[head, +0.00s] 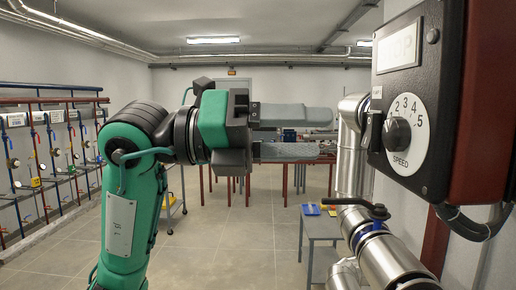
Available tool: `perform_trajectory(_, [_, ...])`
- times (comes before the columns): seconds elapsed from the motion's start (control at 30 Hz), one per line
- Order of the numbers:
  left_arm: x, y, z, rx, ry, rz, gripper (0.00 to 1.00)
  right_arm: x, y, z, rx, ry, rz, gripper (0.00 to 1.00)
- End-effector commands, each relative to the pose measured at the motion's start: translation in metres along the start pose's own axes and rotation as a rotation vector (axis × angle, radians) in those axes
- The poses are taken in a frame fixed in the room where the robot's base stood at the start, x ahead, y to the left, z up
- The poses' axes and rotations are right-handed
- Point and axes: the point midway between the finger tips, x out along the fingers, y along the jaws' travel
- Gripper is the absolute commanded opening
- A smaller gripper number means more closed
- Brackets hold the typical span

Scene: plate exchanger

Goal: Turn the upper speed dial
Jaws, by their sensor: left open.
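A black control box (430,165) hangs at the right edge. On its face is a round white dial plate (414,108) with the numbers 2 to 5 showing and the word SPEED. A dark knob (398,134) sits at its middle; where it points is hard to tell. Only this one dial is in view. My left gripper (326,134) is open and empty, its two grey fingers one above the other and pointing right. It is left of the knob and apart from it in the picture. My right gripper is not in view.
A black switch (373,130) sits just left of the knob. Shiny pipes (352,150) with a black-handled valve (372,211) stand left of and below the box. A small grey table (322,226) is behind them. Gauges and pipes line the left wall. The middle floor is clear.

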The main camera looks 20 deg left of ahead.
Motion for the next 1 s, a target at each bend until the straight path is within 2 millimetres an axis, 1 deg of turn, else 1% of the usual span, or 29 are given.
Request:
perform_trajectory(0.03, [-0.011, 0.003, -0.001, 0.001, -0.003, 0.004, 0.59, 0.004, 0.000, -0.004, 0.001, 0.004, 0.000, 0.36])
perform_trajectory(0.1, [-0.024, 0.002, -0.001, 0.001, -0.003, 0.003, 0.59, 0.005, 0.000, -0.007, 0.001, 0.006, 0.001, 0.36])
perform_trajectory(0.2, [-0.037, 0.002, 0.000, 0.000, -0.003, 0.002, 0.59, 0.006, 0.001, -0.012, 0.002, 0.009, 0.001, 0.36])
perform_trajectory(0.33, [-0.047, 0.001, 0.000, -0.001, -0.002, 0.000, 0.59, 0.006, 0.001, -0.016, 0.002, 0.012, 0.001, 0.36])
perform_trajectory(0.47, [-0.050, 0.000, 0.000, -0.001, 0.000, -0.001, 0.59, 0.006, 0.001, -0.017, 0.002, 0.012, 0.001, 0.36])
perform_trajectory(0.87, [-0.050, 0.001, 0.001, -0.005, 0.001, -0.003, 0.59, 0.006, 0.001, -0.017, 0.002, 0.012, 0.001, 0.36])
perform_trajectory(0.93, [-0.048, 0.007, 0.004, -0.030, 0.005, -0.018, 0.59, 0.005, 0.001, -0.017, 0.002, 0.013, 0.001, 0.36])
perform_trajectory(1.0, [-0.044, 0.019, 0.010, -0.084, 0.012, -0.055, 0.59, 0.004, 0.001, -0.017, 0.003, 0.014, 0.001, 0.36])
